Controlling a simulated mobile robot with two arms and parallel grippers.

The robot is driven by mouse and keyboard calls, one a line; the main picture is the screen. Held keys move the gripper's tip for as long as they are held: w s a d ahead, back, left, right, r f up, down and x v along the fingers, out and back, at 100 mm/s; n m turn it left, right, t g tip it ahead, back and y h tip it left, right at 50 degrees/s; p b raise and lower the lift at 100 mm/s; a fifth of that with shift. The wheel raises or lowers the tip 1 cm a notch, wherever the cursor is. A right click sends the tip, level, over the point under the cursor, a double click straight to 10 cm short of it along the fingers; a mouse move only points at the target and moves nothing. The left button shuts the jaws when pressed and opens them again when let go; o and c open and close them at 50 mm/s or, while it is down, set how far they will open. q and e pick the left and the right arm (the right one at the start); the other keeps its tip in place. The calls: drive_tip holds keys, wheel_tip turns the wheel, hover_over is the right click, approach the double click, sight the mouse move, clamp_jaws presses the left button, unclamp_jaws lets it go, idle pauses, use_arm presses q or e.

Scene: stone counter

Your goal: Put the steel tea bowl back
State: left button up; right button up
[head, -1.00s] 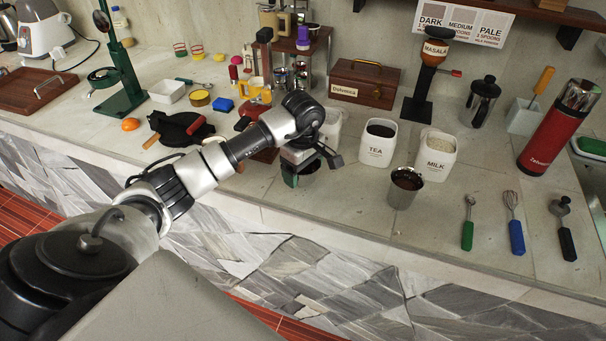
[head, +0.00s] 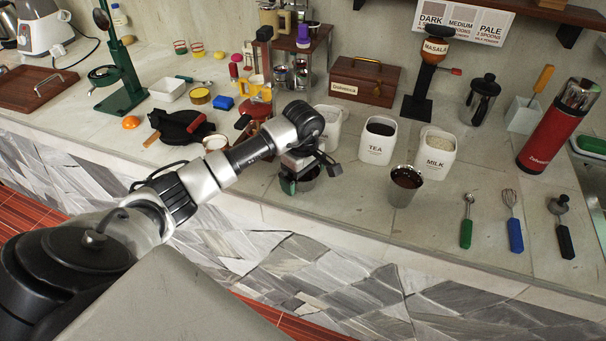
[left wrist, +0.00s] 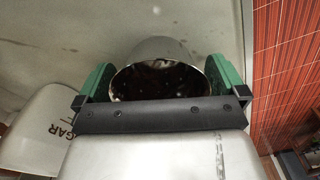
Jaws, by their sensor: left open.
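The steel bowl (head: 308,184) stands on the counter near its front edge, partly hidden by my left gripper (head: 300,181). In the left wrist view the shiny bowl (left wrist: 160,48) sits between the two green fingers of my left gripper (left wrist: 159,82). The fingers are open, one on each side of its rim; I cannot tell whether either touches it. The bowl's inside looks dark with reflections. A second steel vessel, a cup with dark contents (head: 404,188), stands to the right. My right gripper is not in view.
The sugar canister (left wrist: 42,125) is close beside my left gripper. The tea canister (head: 375,150) and milk canister (head: 436,162) stand to the right. A spoon (head: 467,220), whisk (head: 514,222) and black-handled tool (head: 565,230) lie farther right. The front counter between is clear.

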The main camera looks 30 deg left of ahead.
use_arm(q)
wheel_tip(320, 180, up, 12)
drive_tip(key=b, duration=0.2)
idle(1.3)
idle(0.4)
